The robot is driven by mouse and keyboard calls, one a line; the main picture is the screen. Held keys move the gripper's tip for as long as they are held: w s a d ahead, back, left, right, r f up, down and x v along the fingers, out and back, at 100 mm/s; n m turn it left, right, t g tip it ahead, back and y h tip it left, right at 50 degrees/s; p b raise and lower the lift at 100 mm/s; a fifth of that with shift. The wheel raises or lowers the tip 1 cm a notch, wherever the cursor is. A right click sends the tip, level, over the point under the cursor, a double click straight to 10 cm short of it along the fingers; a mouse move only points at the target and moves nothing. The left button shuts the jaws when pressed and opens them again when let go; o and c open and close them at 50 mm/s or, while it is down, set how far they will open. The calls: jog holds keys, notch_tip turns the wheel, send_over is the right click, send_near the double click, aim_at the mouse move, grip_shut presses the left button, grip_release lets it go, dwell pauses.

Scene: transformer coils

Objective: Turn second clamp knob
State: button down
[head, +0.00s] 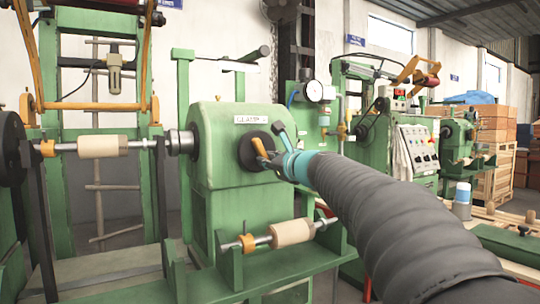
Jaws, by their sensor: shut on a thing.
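The clamp knob (247,155) is a round black disc on the front of a green machine housing (214,140), below a small white label (250,118) that seems to read "CLAMP" and a further character too small to tell. A short orange-brown piece (261,149) shows against the knob's face. My gripper (271,155) is at the knob, shut on it, at the end of my arm, which comes in from the lower right. The gripper's body hides the knob's right part, and the exact finger contact is hard to see.
A shaft with a wooden roller (102,146) runs left of the housing. A lower shaft carries another roller (290,233) below my arm. A pressure gauge (314,91) and a control panel (418,146) stand to the right. Wooden crates (494,124) are at far right.

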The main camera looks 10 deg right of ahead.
jog(key=shift+a+m, duration=0.1)
jog(key=shift+m, duration=0.6)
jog(key=shift+f, duration=0.1)
jog(key=c, duration=1.1)
grip_release()
jog(key=shift+s, duration=0.1)
jog(key=v, duration=1.2)
